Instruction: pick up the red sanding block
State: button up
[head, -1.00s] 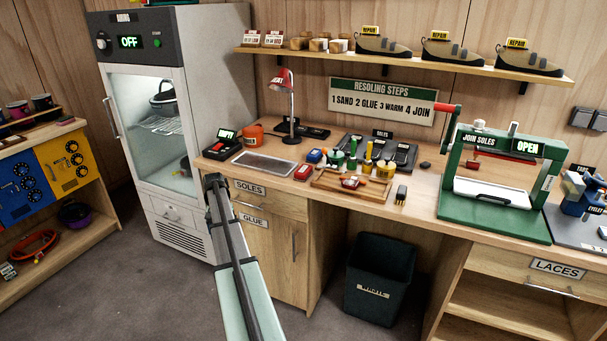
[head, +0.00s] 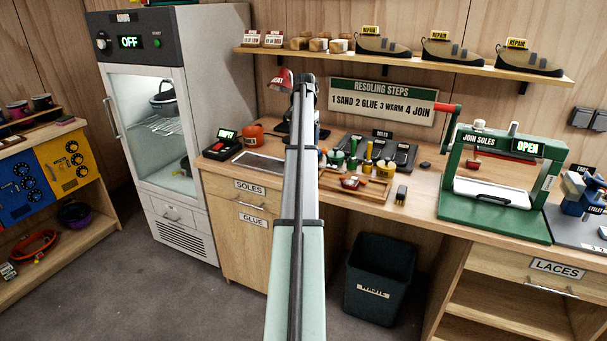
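A small red block, which looks like the red sanding block, showed on the workbench (head: 430,207) a second ago, between the metal plate (head: 258,162) and the wooden tray (head: 362,197). My arm now covers that spot, so it is hidden. Another small red item (head: 349,182) lies in the wooden tray; I cannot tell what it is. My arm rises in front of the bench, and its far end with my gripper (head: 306,88) is beside the red lamp. The fingers are too small and dark to read.
The red lamp (head: 282,80) stands close left of my arm's end. Glue bottles and brushes (head: 367,160) stand behind the tray. The green press (head: 495,180) is at the right. The shelf (head: 420,65) with shoes hangs above. A dark bin (head: 380,278) stands below.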

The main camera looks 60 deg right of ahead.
notch_tip(320, 180, down, 8)
jog(key=shift+r, duration=0.1)
jog(key=shift+w+d+f, duration=0.1)
jog(key=shift+f, duration=1.35)
jog(key=shift+w+f, duration=0.1)
jog(key=shift+f, duration=1.35)
jog(key=c, duration=1.1)
jog(key=shift+r, duration=0.15)
notch_tip(320, 180, up, 10)
jog(key=shift+f, duration=0.15)
